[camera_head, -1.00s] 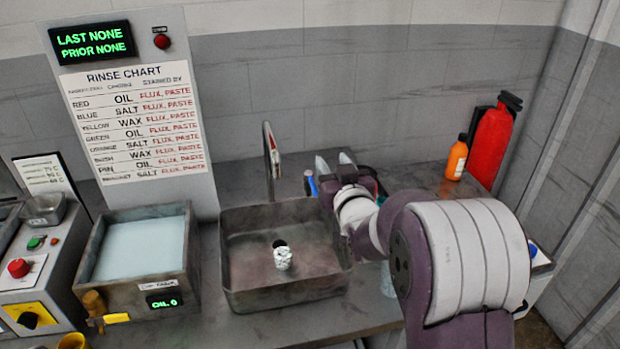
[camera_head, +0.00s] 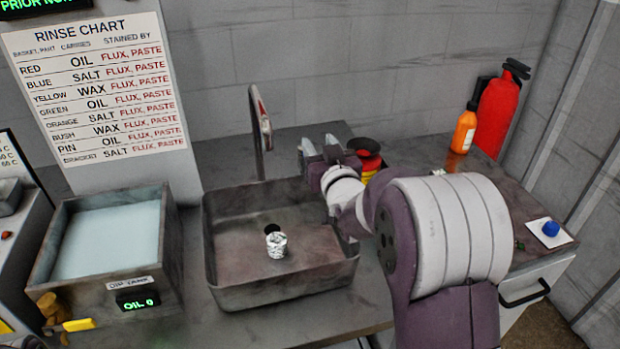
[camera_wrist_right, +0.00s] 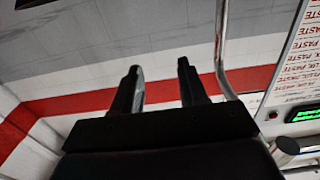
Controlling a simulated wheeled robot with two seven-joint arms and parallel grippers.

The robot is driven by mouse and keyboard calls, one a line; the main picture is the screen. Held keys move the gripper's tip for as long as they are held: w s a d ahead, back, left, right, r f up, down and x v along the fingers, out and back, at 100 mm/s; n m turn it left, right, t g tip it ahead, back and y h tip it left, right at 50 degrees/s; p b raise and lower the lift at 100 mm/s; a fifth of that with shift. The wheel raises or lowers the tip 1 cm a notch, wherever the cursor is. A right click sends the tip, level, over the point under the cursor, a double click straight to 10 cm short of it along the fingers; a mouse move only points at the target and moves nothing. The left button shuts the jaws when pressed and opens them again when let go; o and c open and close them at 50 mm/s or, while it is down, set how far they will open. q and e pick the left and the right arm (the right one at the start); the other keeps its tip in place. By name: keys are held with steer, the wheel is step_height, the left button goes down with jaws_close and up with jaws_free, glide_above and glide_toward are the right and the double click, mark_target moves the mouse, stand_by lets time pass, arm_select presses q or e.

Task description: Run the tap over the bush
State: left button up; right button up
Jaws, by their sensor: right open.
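The bush (camera_head: 276,244) is a small pale, patterned cylinder standing in the grey sink basin (camera_head: 285,293), just in front of the dark drain hole. The tap (camera_head: 261,125) is a thin metal spout with a red mark, rising behind the basin. No water shows. My right gripper (camera_head: 318,147) is open and empty above the basin's rear right edge, right of the tap and apart from it. In the right wrist view its two dark fingers (camera_wrist_right: 160,80) are spread with nothing between them, and the tap's metal pipe (camera_wrist_right: 221,45) stands just right of them.
A tank (camera_head: 160,258) labelled oil stands left of the basin, beside the rinse chart (camera_head: 95,90). An orange bottle (camera_head: 464,130) and a red extinguisher (camera_head: 497,115) stand back right. A red, black and yellow object (camera_head: 368,150) sits behind my gripper.

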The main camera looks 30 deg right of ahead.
step_height(320, 180, down, 9)
steer(key=b, duration=0.1)
steer(key=x, duration=0.6)
steer(key=shift+w+f, duration=0.15)
steer(key=shift+w, duration=0.1)
steer(key=shift+w+d, duration=0.1)
steer(key=shift+w, duration=0.3)
steer(key=shift+d, duration=0.1)
jaws_close()
